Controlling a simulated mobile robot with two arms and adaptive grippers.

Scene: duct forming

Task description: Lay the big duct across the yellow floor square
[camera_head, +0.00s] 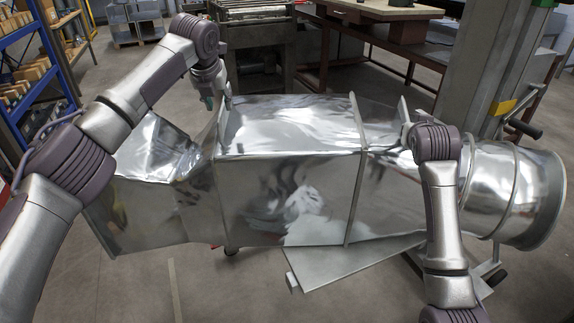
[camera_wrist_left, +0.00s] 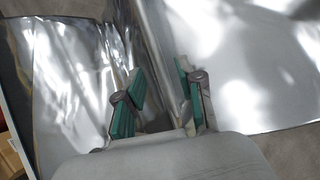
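The big duct (camera_head: 290,190) is a shiny sheet-metal piece lying left to right across the head view. It has a flared left end, a boxy middle with upright flanges and a round right end. My left gripper (camera_head: 222,103) is at the top of the left flange. In the left wrist view its teal fingers (camera_wrist_left: 160,95) stand apart on either side of a duct edge, with a gap showing. My right gripper (camera_head: 407,133) is at the flange right of the middle; its fingers are mostly hidden. I see no yellow floor square.
A flat metal plate (camera_head: 350,262) and caster wheels (camera_head: 232,251) show under the duct. A grey column (camera_head: 490,70) stands at the right. Benches (camera_head: 380,12) are behind, and a blue shelf (camera_head: 45,85) stands at the left. The front floor (camera_head: 215,290) looks clear.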

